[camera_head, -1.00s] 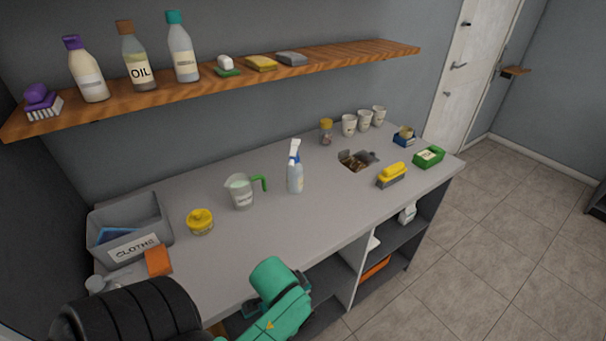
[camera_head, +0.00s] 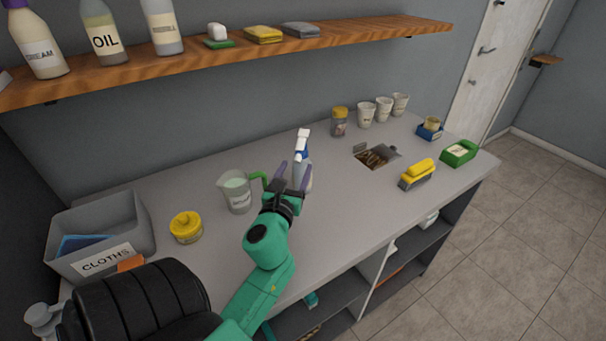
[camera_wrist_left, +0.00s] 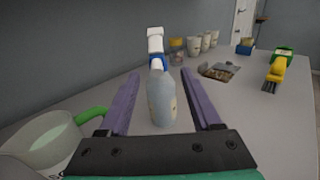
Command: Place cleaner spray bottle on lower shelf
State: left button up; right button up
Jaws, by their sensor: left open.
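The cleaner spray bottle (camera_head: 302,160), with a white trigger head and blue collar, stands upright on the grey counter. My left gripper (camera_head: 291,176) is open, its purple fingers reaching toward the bottle. In the left wrist view the bottle (camera_wrist_left: 161,92) stands between and a little beyond the two spread fingers, and I see no finger pressed on it. The gripper's fingers partly hide the bottle in the head view. The lower shelf (camera_head: 417,248) is under the counter, partly hidden by the countertop and my arm. My right gripper is not in view.
A measuring jug (camera_head: 236,192) with a green handle stands close left of my gripper. A yellow brush (camera_head: 417,174) and a counter opening (camera_head: 375,156) lie right. The wooden wall shelf (camera_head: 350,42) hangs above.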

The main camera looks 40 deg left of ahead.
aim_at(302, 149)
pick_arm(q)
jog(key=p+x, duration=0.1)
jog(key=x, duration=0.8)
jog(key=shift+s+a+p, duration=0.1)
jog(key=shift+a+p, duration=0.05)
jog(key=shift+p, duration=0.25)
jog(key=shift+w+a+f, duration=0.1)
jog(key=shift+w+f, duration=0.05)
jog(key=shift+w, duration=0.05)
jog(key=shift+c, duration=0.9)
grip_shut()
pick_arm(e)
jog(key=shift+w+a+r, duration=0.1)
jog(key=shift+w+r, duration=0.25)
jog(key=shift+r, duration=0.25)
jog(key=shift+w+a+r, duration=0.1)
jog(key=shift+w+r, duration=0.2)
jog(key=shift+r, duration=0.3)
pick_arm(q)
jog(key=shift+s, duration=0.1)
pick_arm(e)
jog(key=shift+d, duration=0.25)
